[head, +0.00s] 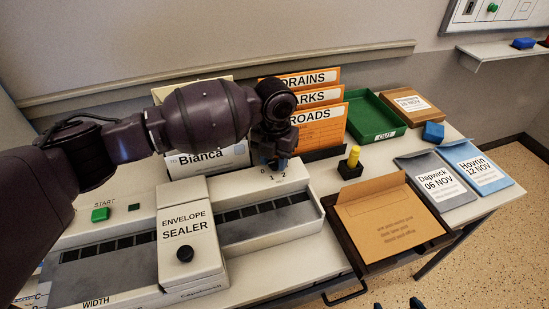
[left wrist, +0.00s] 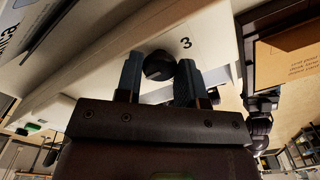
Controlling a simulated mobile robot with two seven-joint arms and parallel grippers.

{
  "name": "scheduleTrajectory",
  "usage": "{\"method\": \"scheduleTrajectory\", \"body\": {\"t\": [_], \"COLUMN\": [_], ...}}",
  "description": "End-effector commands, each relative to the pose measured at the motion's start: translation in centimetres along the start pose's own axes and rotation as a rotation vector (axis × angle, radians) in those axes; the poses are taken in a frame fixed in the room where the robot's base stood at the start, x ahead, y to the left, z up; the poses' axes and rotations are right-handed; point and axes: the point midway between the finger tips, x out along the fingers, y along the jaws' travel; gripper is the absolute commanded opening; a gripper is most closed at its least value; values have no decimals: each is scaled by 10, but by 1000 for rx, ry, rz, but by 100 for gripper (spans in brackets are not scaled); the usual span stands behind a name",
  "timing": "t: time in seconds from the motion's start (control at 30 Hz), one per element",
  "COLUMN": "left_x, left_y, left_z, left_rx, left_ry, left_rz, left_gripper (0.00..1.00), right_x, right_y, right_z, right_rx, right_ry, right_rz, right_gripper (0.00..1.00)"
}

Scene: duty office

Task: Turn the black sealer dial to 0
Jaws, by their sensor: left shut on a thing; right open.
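The black sealer dial (left wrist: 159,66) sits between the two fingers of my left gripper (left wrist: 160,80) in the left wrist view. The gripper is shut on it. A printed 3 shows beside the dial there; the dial's pointer cannot be made out. In the head view my left gripper (head: 276,162) comes down over the back right part of the envelope sealer (head: 310,222), where 0, 1 and 2 are printed. The gripper and wrist hide the dial there. The tips of my right gripper (head: 397,304) show apart at the bottom edge, empty.
A black knob (head: 184,254) is on the sealer's lid. Behind stand orange dividers (head: 318,127) and a green OUT tray (head: 378,115). To the right are a yellow-topped stamp (head: 352,158), a brown envelope (head: 390,220) in a dark tray, and dated envelopes (head: 437,183).

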Motion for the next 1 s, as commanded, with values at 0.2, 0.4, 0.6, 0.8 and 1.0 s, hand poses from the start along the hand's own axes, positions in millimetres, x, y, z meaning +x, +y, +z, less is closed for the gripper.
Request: {"method": "scheduleTrajectory", "body": {"t": [0.2,0.4,0.6,0.8,1.0], "left_x": [1,0,0,0,0], "left_y": [0,0,0,0,0], "left_z": [0,0,0,0,0], "left_rx": [60,77,77,77,76], "left_ry": [2,1,1,1,0], "left_rz": [0,0,0,0,0], "left_gripper": [12,12,12,49,60], "right_x": [1,0,0,0,0], "right_y": [-1,-3,-4,-3,-1], "right_z": [5,6,5,5,6], "right_rx": [5,13,15,13,5], "right_ry": [-9,-10,-8,-8,-9], "right_rz": [0,1,2,1,1], "right_gripper": [78,78,78,78,78]}}
